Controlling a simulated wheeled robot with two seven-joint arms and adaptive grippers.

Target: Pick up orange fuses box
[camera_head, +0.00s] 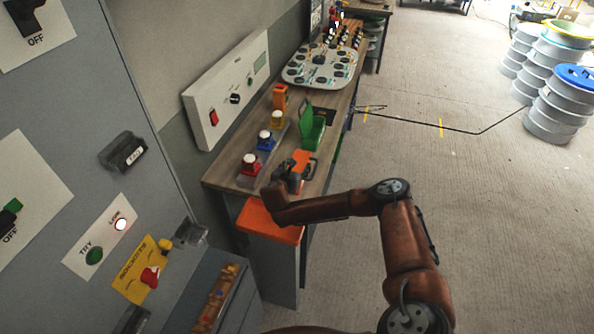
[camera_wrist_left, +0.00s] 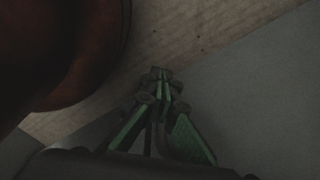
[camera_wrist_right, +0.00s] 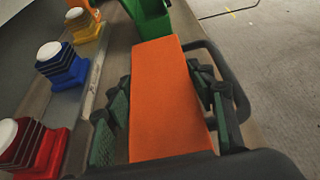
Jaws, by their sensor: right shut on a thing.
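The orange fuses box (camera_head: 302,158) is at the front part of the workbench, partly hidden by my right gripper (camera_head: 290,178). In the right wrist view the box (camera_wrist_right: 165,95) lies lengthwise between the green-padded fingers of my right gripper (camera_wrist_right: 165,105). One finger is on each of its long sides, and the gripper is shut on it. I cannot tell whether the box touches the bench. My left gripper (camera_wrist_left: 162,78) shows only in the left wrist view, with its fingertips together and nothing visible between them.
A green bin (camera_head: 312,128) stands just beyond the box. Red (camera_head: 250,166), blue (camera_head: 265,142) and yellow (camera_head: 277,119) button blocks stand in a row to the left. An orange-topped cabinet (camera_head: 270,225) is at the near bench end. Open floor lies to the right.

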